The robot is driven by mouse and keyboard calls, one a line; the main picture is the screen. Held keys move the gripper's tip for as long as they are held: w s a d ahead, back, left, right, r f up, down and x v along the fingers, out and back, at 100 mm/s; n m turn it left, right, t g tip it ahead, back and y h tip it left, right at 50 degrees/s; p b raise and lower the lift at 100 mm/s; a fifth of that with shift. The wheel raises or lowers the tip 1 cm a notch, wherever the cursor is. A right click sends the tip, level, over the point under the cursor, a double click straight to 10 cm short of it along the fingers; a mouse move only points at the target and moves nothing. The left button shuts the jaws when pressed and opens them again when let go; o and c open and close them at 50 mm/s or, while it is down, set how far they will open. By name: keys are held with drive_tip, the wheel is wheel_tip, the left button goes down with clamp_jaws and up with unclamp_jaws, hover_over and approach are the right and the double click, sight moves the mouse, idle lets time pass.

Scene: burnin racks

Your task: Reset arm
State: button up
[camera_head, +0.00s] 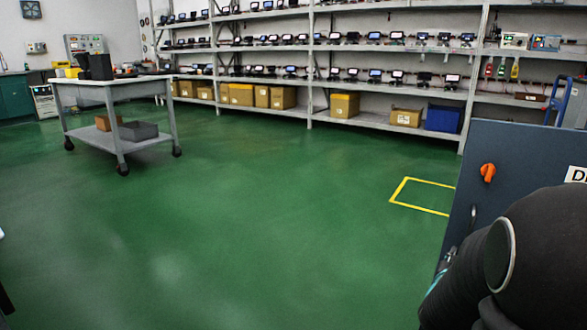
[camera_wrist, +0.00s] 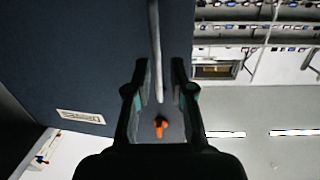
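My gripper (camera_wrist: 159,65) is open in the wrist view, its two dark fingers apart with teal patches on them. A grey metal bar handle (camera_wrist: 156,45) runs between the fingers, with a gap on each side; I cannot tell how deep it lies between them. Behind it is the dark blue panel (camera_wrist: 90,50) with an orange knob (camera_wrist: 161,124) and a white label (camera_wrist: 80,117). In the head view my dark arm covers the lower right, in front of the blue panel (camera_head: 530,150) and its orange knob (camera_head: 488,172). The gripper is mostly hidden there.
Shelving (camera_head: 312,60) with several small screens and boxes lines the back wall. A wheeled white-topped table (camera_head: 120,85) stands at the left. A yellow floor outline (camera_head: 405,180) lies beside the panel. The green floor (camera_head: 230,230) is clear in the middle.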

drive_tip(key=s+a+f+n+g+y, duration=0.2)
drive_tip(key=s+a+f+g+y, duration=0.15)
drive_tip(key=a+f+y, duration=0.55)
drive_tip(key=s+a+r+n+g+y+p, duration=0.2)
drive_tip(key=s+a+r+n+g+p, duration=0.35)
drive_tip(key=s+a+r, duration=0.75)
drive_tip(key=s+a+r+n+t+p, duration=0.1)
drive_tip(key=s+a+r+t+p, duration=0.1)
drive_tip(key=s+a+r+p, duration=0.3)
wheel_tip(320, 180, up, 4)
drive_tip(key=shift+s+a, duration=0.3)
drive_tip(key=shift+a, duration=0.7)
drive_tip(key=shift+d, duration=0.15)
